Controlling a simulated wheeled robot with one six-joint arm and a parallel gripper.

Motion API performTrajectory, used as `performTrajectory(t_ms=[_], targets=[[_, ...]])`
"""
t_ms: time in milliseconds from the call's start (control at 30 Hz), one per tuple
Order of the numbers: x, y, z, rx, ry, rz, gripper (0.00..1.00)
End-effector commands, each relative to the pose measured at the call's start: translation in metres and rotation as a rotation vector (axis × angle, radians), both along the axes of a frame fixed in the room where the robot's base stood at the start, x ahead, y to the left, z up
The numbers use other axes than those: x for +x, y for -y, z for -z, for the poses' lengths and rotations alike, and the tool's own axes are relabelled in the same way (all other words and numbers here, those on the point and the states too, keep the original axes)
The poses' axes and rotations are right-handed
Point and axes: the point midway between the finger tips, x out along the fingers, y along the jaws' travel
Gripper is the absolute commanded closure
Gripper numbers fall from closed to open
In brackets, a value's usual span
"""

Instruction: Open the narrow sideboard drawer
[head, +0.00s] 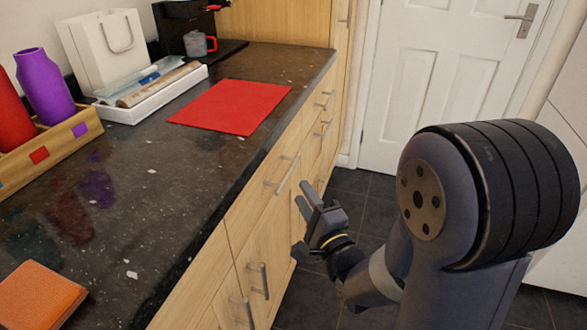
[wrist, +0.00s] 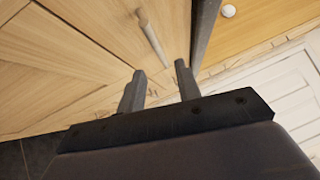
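The wooden sideboard (head: 212,262) runs under a dark stone worktop. Its near drawer (head: 246,205) has a horizontal bar handle (head: 278,180) and looks shut. Farther along are smaller-looking drawer fronts with bar handles (head: 325,100); they look shut too. I cannot tell for certain which is the narrow drawer. My gripper (head: 304,220) is beside the sideboard front, below worktop height. In the wrist view my gripper (wrist: 161,78) has its two fingers apart with nothing between them. A bar handle (wrist: 152,35) lies beyond the fingertips, apart from them.
The worktop (head: 150,190) holds a red mat (head: 232,106), a white tray (head: 150,103), a paper bag (head: 103,50), a purple bottle (head: 45,88) and an orange block (head: 42,297). A white door (head: 435,70) stands at the back. Dark floor (head: 352,205) is clear beside the sideboard.

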Motion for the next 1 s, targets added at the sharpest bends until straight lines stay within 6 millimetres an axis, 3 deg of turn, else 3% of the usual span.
performTrajectory(t_ms=[200,433,867,1000], targets=[[0.038,-0.018,-0.006,0.000,0.001,-0.002,0.68],[0.066,-0.031,-0.010,0.000,0.000,-0.001,0.68],[0.075,-0.034,-0.011,-0.001,-0.002,0.001,0.68],[0.075,-0.034,-0.011,0.000,-0.001,0.001,0.78]])
